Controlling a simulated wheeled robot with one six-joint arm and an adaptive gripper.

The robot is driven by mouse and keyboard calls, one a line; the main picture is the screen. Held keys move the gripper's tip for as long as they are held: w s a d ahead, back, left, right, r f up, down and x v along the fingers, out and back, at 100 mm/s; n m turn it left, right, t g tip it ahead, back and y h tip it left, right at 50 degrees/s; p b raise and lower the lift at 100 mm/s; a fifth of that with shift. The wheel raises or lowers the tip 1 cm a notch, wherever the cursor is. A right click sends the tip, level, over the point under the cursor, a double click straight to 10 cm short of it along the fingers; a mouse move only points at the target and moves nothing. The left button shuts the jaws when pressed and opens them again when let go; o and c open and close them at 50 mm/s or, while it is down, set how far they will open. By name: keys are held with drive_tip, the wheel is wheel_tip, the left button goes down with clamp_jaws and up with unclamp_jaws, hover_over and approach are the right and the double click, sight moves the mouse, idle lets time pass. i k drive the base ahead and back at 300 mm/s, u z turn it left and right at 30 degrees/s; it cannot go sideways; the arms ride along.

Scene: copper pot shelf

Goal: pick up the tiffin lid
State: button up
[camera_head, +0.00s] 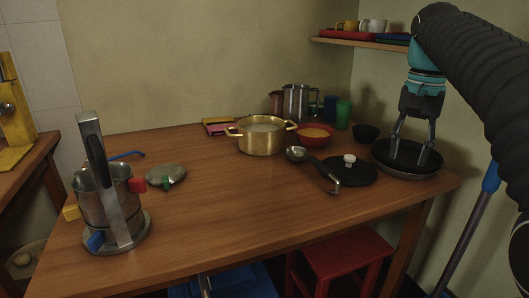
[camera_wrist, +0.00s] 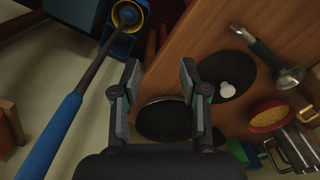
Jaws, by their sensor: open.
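A shallow steel lid (camera_head: 166,172) with a small green tab at its front lies on the left part of the wooden table; it looks like the tiffin lid. The steel tiffin carrier (camera_head: 108,207) stands upright to its left, with a tall metal bracket and red, yellow and blue tabs. My gripper (camera_head: 407,157) is at the far right of the table, over a black pan (camera_head: 380,158), well away from the lid. In the wrist view my gripper (camera_wrist: 160,72) is open with nothing between its fingers. The steel lid is not visible in the wrist view.
A brass pot (camera_head: 262,138), a red bowl (camera_head: 316,137), a ladle (camera_head: 315,168) and a black lid with a white knob (camera_head: 349,159) stand between my gripper and the steel lid. A blue rod (camera_head: 126,155) lies behind the carrier. The front middle table is clear.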

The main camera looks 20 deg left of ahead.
sight(165, 173)
drive_tip(key=u, duration=1)
drive_tip(key=i, duration=0.85)
drive_tip(key=u, duration=0.9)
